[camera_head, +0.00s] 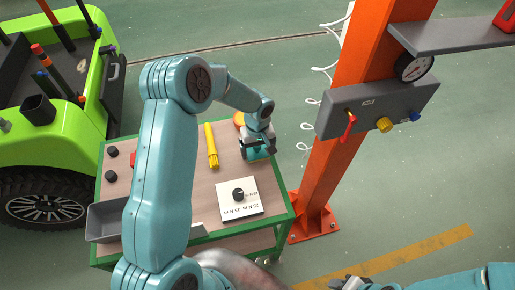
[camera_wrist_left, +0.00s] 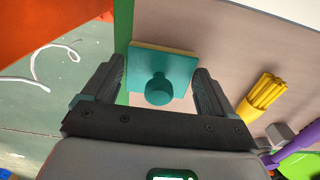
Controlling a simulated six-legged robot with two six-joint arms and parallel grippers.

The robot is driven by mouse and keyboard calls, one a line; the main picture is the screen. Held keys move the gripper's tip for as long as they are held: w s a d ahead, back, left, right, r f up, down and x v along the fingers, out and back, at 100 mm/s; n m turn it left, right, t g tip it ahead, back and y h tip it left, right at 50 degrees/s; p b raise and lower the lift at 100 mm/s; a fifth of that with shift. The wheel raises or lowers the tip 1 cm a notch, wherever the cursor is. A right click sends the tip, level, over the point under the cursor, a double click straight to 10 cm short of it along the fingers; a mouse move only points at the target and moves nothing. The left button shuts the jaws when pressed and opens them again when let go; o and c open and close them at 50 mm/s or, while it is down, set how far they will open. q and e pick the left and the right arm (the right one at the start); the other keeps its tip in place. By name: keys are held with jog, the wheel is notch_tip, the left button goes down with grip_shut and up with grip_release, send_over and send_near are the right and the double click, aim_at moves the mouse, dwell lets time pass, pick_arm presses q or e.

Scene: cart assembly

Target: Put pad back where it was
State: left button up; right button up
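The teal pad (camera_wrist_left: 167,62) with a round knob on top lies on the table near its green edge, with a yellowish layer showing along its far side. In the head view the pad (camera_head: 262,155) is partly hidden under my left gripper (camera_head: 258,147). In the left wrist view my left gripper (camera_wrist_left: 157,88) is open, its fingers apart on either side of the knob and not touching it. My right gripper (camera_head: 347,284) is at the bottom of the head view, away from the table; its finger gap is too small to judge.
The table (camera_head: 222,180) also holds a yellow bundle (camera_head: 212,146), a white board with a black knob (camera_head: 239,199) and a grey tray (camera_head: 104,223). An orange post (camera_head: 340,130) with a grey control box stands right of it. A green vehicle (camera_head: 50,135) stands left.

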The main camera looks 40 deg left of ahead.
pick_arm(q)
jog(key=shift+o, duration=0.5)
notch_tip(320, 180, up, 12)
jog(key=b, duration=0.1)
jog(key=shift+b, duration=0.3)
